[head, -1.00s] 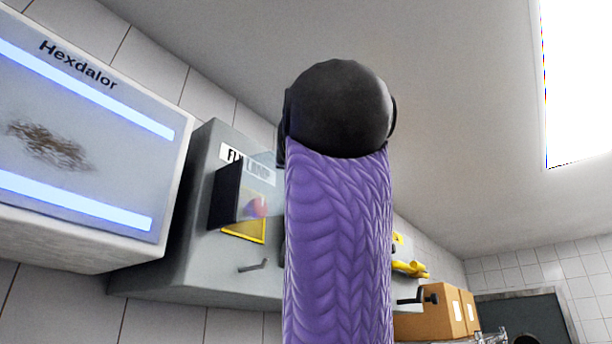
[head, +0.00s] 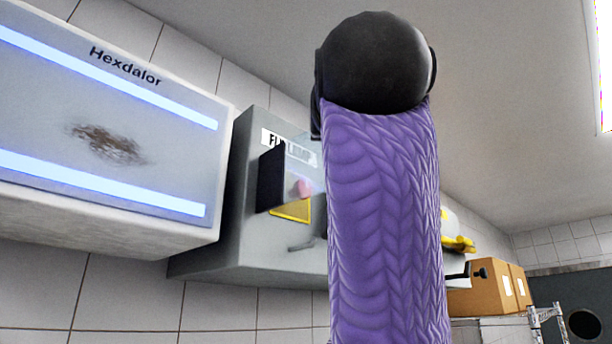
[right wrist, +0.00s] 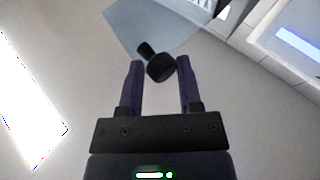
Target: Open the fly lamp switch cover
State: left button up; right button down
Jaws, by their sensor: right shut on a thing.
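The grey fly lamp switch box (head: 243,215) is on the tiled wall, with a partly covered label (head: 290,146). On its face are a pink-red switch (head: 301,188), a dark panel (head: 270,180) and a yellow triangle (head: 291,211). A see-through cover (head: 312,172) stands out in front of the switch; its right part is hidden behind my right arm. In the right wrist view the bluish see-through cover (right wrist: 150,22) lies beyond my right gripper (right wrist: 160,62), which is shut on the cover's dark knob (right wrist: 163,70). My left gripper is out of view.
A white insect lamp marked Hexdalor (head: 120,115) with lit blue tubes hangs left of the box. A small lever (head: 303,245) sticks out below the switch. Cardboard boxes (head: 478,292) stand to the right. The ceiling area above is clear.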

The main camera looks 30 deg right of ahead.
jog(key=shift+w+a, duration=0.1)
jog(key=shift+a, duration=0.05)
dwell(0.8)
jog(key=c, duration=0.5)
grip_release()
jog(key=shift+w+a, duration=0.15)
jog(key=shift+o, duration=0.6)
jog(key=shift+w+a, duration=0.15)
jog(key=shift+a, duration=0.2)
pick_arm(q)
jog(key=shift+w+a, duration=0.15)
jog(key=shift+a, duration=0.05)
pick_arm(e)
jog(key=shift+d, duration=0.25)
jog(key=shift+a, duration=0.1)
pick_arm(q)
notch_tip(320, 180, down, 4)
jog(key=b, duration=0.4)
pick_arm(e)
jog(key=s+a+f, duration=0.4)
jog(key=a, duration=0.5)
jog(key=shift+a+f, duration=0.2)
jog(key=shift+a, duration=0.05)
jog(key=shift+s, duration=0.1)
